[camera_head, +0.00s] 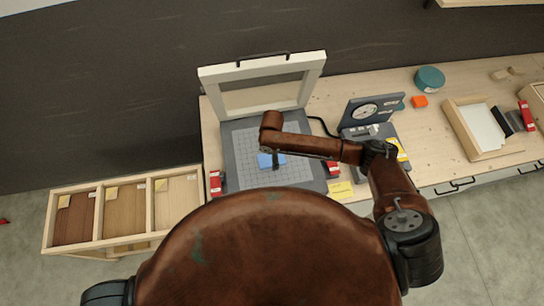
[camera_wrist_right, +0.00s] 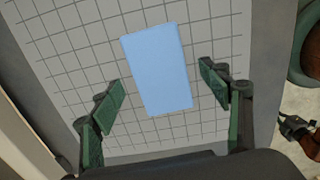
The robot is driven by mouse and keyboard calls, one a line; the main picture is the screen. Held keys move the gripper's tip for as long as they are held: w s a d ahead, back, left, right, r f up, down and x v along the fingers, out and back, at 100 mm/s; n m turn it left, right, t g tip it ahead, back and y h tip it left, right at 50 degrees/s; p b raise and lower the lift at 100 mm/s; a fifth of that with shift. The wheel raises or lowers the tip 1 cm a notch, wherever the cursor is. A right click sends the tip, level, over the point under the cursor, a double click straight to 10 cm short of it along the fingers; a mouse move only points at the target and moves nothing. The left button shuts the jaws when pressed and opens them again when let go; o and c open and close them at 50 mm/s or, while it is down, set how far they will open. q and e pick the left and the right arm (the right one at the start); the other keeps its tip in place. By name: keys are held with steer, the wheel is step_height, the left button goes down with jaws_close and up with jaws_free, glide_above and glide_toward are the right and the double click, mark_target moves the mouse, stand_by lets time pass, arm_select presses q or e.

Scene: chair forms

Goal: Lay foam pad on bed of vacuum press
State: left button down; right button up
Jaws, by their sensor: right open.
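The blue foam pad (camera_head: 265,161) lies flat on the gridded bed (camera_head: 240,150) of the vacuum press. In the right wrist view the pad (camera_wrist_right: 157,70) is a light blue rectangle, slightly tilted against the grid lines (camera_wrist_right: 215,50). My right gripper (camera_wrist_right: 160,90) is open, with its green-padded fingers apart on either side of the pad's near end, not touching it. In the head view my right gripper (camera_head: 276,160) is over the bed by the pad, partly hidden by its own arm. The press's framed lid (camera_head: 262,72) stands raised at the back. My left gripper is not in view.
Red clamps (camera_head: 215,182) sit at the bed's sides. A gauge box (camera_head: 370,112) stands right of the press. A rack of wood sheets (camera_head: 98,190) stands left.

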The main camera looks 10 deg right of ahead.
step_height(320, 180, up, 11)
stand_by(0.3)
steer(key=shift+f, duration=0.1)
